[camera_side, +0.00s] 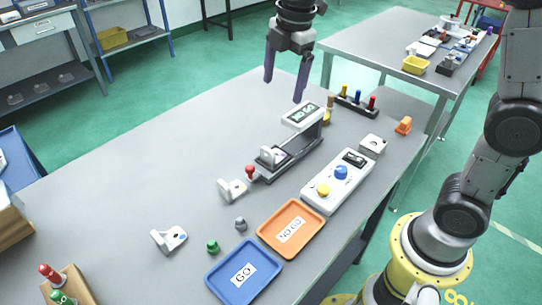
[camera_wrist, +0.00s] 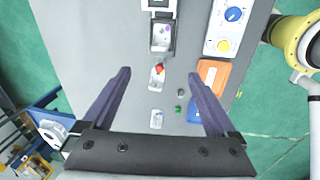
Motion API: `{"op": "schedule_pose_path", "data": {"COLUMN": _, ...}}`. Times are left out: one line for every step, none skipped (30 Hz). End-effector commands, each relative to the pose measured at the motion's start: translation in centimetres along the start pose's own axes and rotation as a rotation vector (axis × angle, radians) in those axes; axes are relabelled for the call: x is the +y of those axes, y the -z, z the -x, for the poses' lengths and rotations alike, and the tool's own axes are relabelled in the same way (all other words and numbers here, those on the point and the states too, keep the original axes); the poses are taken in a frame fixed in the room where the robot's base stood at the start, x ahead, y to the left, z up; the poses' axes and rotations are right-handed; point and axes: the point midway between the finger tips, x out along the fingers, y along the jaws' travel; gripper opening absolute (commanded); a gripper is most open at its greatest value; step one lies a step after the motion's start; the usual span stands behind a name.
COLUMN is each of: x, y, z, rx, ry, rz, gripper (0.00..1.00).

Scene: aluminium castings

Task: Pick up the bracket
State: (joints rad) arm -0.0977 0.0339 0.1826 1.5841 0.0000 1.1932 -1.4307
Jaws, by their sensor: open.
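Several pale metal L-shaped brackets are in view, and I cannot tell which one the task means. One bracket (camera_side: 170,238) lies alone on the table at the front left; it also shows low in the wrist view (camera_wrist: 157,119). Another bracket (camera_side: 231,189) lies by a red-knobbed plunger, mid-table, and shows between my fingers in the wrist view (camera_wrist: 156,80). A third bracket (camera_side: 271,155) sits in the dark gauge fixture (camera_side: 292,152). My gripper (camera_side: 285,88) is open and empty, fingers pointing down, well above the table's back part.
A blue GO tray (camera_side: 221,284) and an orange NO GO tray (camera_side: 268,246) lie at the front. A control box (camera_side: 335,187) with blue and yellow knobs stands right of the fixture. Small green (camera_side: 213,247) and grey (camera_side: 240,224) pieces lie near the trays.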

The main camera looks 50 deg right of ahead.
Motion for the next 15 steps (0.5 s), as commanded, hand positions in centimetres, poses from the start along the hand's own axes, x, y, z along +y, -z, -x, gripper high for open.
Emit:
{"op": "schedule_pose_path", "data": {"x": 1.1, "y": 0.6, "z": -1.8, "rx": -0.004, "ry": 0.036, "rz": 0.019, "gripper": 0.93}}
{"op": "schedule_pose_path", "data": {"x": 1.6, "y": 0.8, "z": -2.5, "rx": -0.005, "ry": 0.05, "rz": 0.024, "gripper": 0.93}}
{"op": "schedule_pose_path", "data": {"x": 2.1, "y": 1.1, "z": -3.6, "rx": -0.007, "ry": 0.069, "rz": 0.028, "gripper": 0.93}}
{"op": "schedule_pose_path", "data": {"x": 2.4, "y": 1.3, "z": -4.3, "rx": -0.009, "ry": 0.082, "rz": 0.03, "gripper": 0.93}}
{"op": "schedule_pose_path", "data": {"x": 2.5, "y": 1.4, "z": -5.0, "rx": -0.011, "ry": 0.095, "rz": 0.033, "gripper": 0.93}}
{"op": "schedule_pose_path", "data": {"x": 2.6, "y": 1.6, "z": -5.8, "rx": -0.013, "ry": 0.111, "rz": 0.036, "gripper": 0.93}}
{"op": "schedule_pose_path", "data": {"x": 2.6, "y": 1.7, "z": -6.3, "rx": -0.014, "ry": 0.122, "rz": 0.038, "gripper": 0.93}}
{"op": "schedule_pose_path", "data": {"x": 2.5, "y": 1.8, "z": -6.8, "rx": -0.016, "ry": 0.133, "rz": 0.039, "gripper": 0.93}}
{"op": "schedule_pose_path", "data": {"x": 2.4, "y": 1.9, "z": -7.2, "rx": -0.017, "ry": 0.142, "rz": 0.041, "gripper": 0.93}}
{"op": "schedule_pose_path", "data": {"x": 2.4, "y": 1.9, "z": -7.5, "rx": -0.017, "ry": 0.147, "rz": 0.042, "gripper": 0.93}}
{"op": "schedule_pose_path", "data": {"x": 2.3, "y": 1.9, "z": -7.8, "rx": -0.018, "ry": 0.149, "rz": 0.043, "gripper": 0.93}}
{"op": "schedule_pose_path", "data": {"x": 2.2, "y": 2.0, "z": -8.3, "rx": -0.018, "ry": 0.152, "rz": 0.044, "gripper": 0.93}}
{"op": "schedule_pose_path", "data": {"x": 2.1, "y": 2.0, "z": -8.6, "rx": -0.018, "ry": 0.153, "rz": 0.045, "gripper": 0.93}}
{"op": "schedule_pose_path", "data": {"x": 2.1, "y": 2.0, "z": -9.1, "rx": -0.018, "ry": 0.152, "rz": 0.045, "gripper": 0.93}}
{"op": "schedule_pose_path", "data": {"x": 1.9, "y": 1.9, "z": -9.8, "rx": -0.018, "ry": 0.153, "rz": 0.044, "gripper": 0.93}}
